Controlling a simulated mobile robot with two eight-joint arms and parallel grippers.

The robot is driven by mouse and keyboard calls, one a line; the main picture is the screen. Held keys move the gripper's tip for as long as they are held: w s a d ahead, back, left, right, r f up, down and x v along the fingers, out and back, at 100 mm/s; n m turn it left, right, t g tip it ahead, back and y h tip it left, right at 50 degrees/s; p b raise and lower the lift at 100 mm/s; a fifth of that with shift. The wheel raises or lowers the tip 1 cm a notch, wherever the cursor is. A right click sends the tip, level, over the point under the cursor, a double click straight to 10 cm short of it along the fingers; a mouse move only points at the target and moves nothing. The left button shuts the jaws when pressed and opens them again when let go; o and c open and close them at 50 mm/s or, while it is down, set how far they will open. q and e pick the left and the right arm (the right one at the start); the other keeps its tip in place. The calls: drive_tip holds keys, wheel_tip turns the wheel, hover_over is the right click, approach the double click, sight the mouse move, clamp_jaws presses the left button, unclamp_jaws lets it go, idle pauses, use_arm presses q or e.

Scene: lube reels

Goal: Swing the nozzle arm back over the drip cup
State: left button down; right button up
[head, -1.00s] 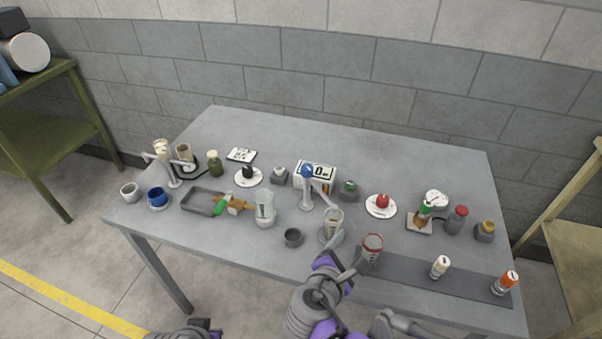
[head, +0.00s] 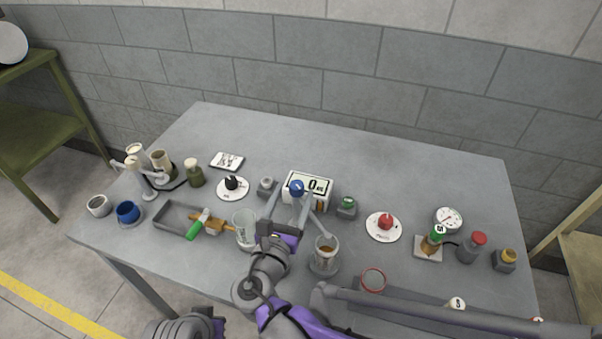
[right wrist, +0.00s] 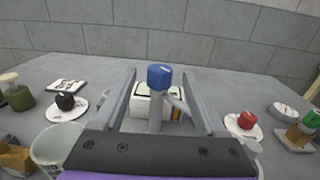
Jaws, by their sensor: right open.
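The nozzle arm is a grey bar (head: 316,226) on a post with a blue cap (head: 297,187). In the right wrist view the blue cap (right wrist: 160,76) and post stand between the two fingers, with no clear contact. The small dark cup seen earlier left of the beaker is hidden behind my right wrist. My left gripper (head: 195,328) is at the bottom edge, its jaws unclear.
A white display box (head: 320,190) stands just behind the post. An empty clear beaker (head: 243,229) is close left of my right wrist. A green-capped grey block (head: 346,207) and a red knob (head: 386,222) are to the right. The back of the table is clear.

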sight(298, 181)
drive_tip(key=x, duration=0.7)
clamp_jaws()
idle(1.3)
